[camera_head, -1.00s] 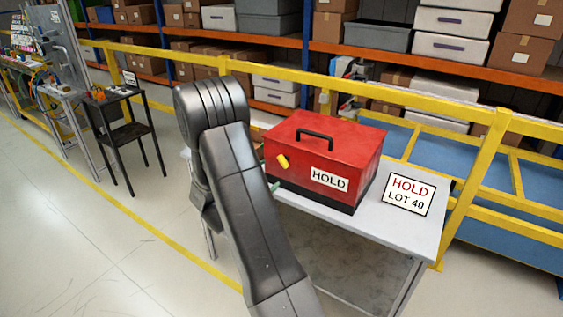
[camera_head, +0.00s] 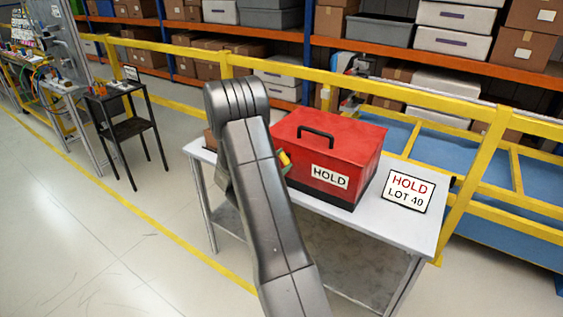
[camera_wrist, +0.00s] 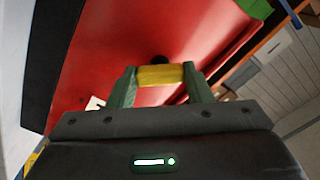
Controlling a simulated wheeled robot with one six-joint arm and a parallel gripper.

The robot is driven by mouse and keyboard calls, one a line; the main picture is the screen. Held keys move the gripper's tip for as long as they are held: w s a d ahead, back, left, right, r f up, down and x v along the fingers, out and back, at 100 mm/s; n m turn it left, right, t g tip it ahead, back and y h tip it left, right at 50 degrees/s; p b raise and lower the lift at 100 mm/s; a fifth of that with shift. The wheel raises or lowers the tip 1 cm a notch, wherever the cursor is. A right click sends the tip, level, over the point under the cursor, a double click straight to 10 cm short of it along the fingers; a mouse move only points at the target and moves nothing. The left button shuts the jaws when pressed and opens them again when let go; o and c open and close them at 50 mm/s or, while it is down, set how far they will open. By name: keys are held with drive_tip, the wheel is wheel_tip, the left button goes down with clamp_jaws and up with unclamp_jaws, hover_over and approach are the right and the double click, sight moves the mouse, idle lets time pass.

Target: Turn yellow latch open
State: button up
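The yellow latch (camera_head: 284,157) is on the front of a red toolbox (camera_head: 350,140) with a black handle and a HOLD label. In the wrist view the latch (camera_wrist: 160,75) lies across the picture between the green fingers of my gripper (camera_wrist: 160,82), against the red toolbox face (camera_wrist: 85,60). The fingers meet the latch on both sides with no visible gap. In the head view my arm hides most of my gripper; only a bit of green finger shows beside the latch.
The toolbox stands on a grey table (camera_head: 400,222) with a HOLD LOT 40 sign (camera_head: 408,190) at its right. A brown object (camera_head: 210,140) is partly hidden behind my arm. A yellow railing (camera_head: 400,93) runs behind the table.

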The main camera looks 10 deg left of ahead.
drive_tip(key=shift+c, duration=1.2)
drive_tip(key=n+b, duration=0.1)
drive_tip(key=n, duration=0.2)
drive_tip(key=shift+f, duration=0.1)
drive_tip(key=n, duration=0.3)
drive_tip(key=shift+n+b, duration=0.3)
drive_tip(key=shift+b, duration=0.05)
drive_tip(key=shift+n, duration=1.6)
drive_tip(key=o, duration=1)
